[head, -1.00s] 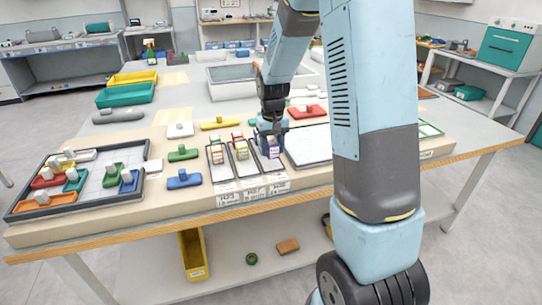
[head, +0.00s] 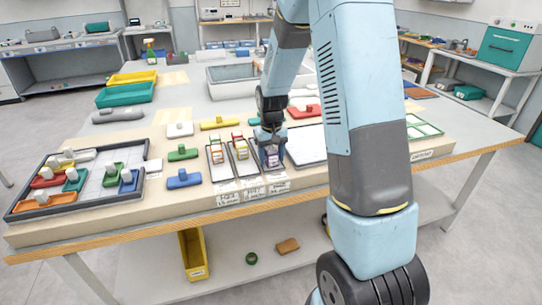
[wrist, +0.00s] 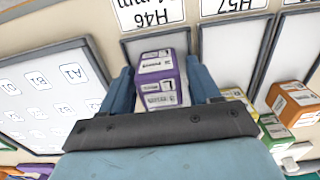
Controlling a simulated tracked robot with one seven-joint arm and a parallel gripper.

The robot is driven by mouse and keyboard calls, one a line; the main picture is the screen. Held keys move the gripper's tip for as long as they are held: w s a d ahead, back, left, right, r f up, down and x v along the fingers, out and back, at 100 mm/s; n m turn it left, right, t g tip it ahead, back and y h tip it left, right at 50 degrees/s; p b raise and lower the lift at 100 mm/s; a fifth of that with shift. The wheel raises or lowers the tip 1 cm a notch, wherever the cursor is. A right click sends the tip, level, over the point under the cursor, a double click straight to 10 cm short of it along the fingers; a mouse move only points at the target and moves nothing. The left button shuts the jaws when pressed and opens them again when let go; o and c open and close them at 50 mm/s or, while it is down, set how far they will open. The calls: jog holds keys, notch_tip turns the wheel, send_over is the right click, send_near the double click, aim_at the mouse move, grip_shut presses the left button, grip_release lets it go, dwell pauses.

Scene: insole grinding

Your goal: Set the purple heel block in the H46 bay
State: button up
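The purple heel block (head: 272,158), with white labels on its side, stands upright between the fingers of my gripper (head: 271,148). In the wrist view the purple block (wrist: 158,82) sits between the two blue fingers of my gripper (wrist: 160,92), which lie close against its sides. The block is inside the outline of the H46 bay (wrist: 146,45), a dark-rimmed tray with its label at its near end. I cannot tell whether its base touches the bay floor. The bay (head: 276,179) is the rightmost of three in the head view.
The H57 bay (wrist: 234,42) beside it and the third bay (head: 221,178) hold orange, green and other blocks. A white board (head: 305,146) lies right of H46. Colored handled blocks, such as the blue one (head: 184,181), lie left. A dark-rimmed tray (head: 98,196) stands at far left.

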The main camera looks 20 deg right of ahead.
aim_at(271, 151)
jog(key=shift+o, duration=0.8)
notch_tip(271, 151, up, 12)
jog(key=s+r+t, duration=0.3)
jog(key=s+r, duration=0.9)
jog(key=s, duration=0.1)
jog(key=s+r+t, duration=0.2)
jog(key=s+r, duration=0.1)
jog(key=s, duration=1.2)
jog(key=shift+s+t, duration=0.15)
jog(key=shift+t, duration=0.15)
jog(key=shift+a, duration=0.1)
